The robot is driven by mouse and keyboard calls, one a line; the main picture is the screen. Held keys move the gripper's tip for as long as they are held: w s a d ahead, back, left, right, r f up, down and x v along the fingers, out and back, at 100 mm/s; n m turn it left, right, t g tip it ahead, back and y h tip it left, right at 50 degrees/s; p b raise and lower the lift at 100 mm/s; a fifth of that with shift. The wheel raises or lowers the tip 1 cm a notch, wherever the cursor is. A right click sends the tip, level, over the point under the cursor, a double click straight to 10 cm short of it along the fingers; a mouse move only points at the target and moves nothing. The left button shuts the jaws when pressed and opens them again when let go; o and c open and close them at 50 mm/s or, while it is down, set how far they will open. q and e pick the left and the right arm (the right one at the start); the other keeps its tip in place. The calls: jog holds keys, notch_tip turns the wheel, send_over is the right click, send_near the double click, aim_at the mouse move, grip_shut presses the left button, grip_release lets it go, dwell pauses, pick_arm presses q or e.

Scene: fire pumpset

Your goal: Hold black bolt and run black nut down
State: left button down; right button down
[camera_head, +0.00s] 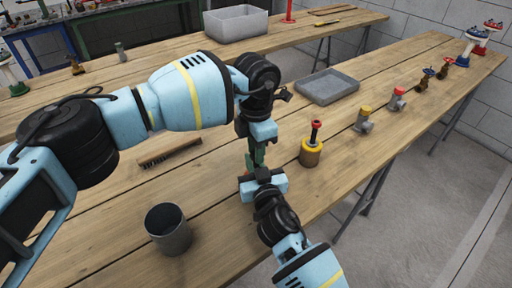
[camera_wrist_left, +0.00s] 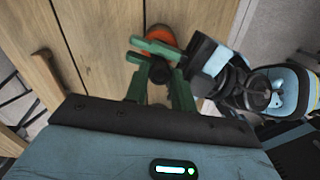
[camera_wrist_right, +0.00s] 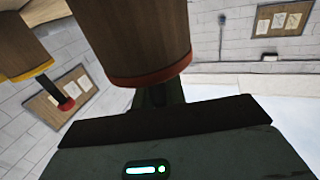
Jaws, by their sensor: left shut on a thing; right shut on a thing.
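My left gripper (camera_head: 257,157) points down, and my right gripper (camera_head: 254,171) comes in from the front, just below it. The two meet above a brown stand with a red top, mostly hidden in the head view; its orange-red top (camera_wrist_left: 163,36) shows in the left wrist view and its side (camera_wrist_right: 135,40) in the right wrist view. In the left wrist view, the green fingers of both grippers close around a small dark piece (camera_wrist_left: 160,72). This looks like the black bolt and nut, largely hidden. I cannot tell bolt from nut, or how far the nut is on.
A dark cup (camera_head: 168,230), a brush (camera_head: 170,153) and a grey tray (camera_head: 327,87) lie around. Several valves line the right of the bench (camera_head: 400,130).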

pick_arm(q)
jog(key=m, duration=0.6)
jog(key=shift+m, duration=0.3)
jog(key=m, duration=0.5)
jog(key=c, duration=1.1)
grip_release()
notch_tip(320, 180, up, 12)
pick_arm(e)
jog(key=c, duration=1.4)
grip_release()
jog(key=shift+o, duration=0.2)
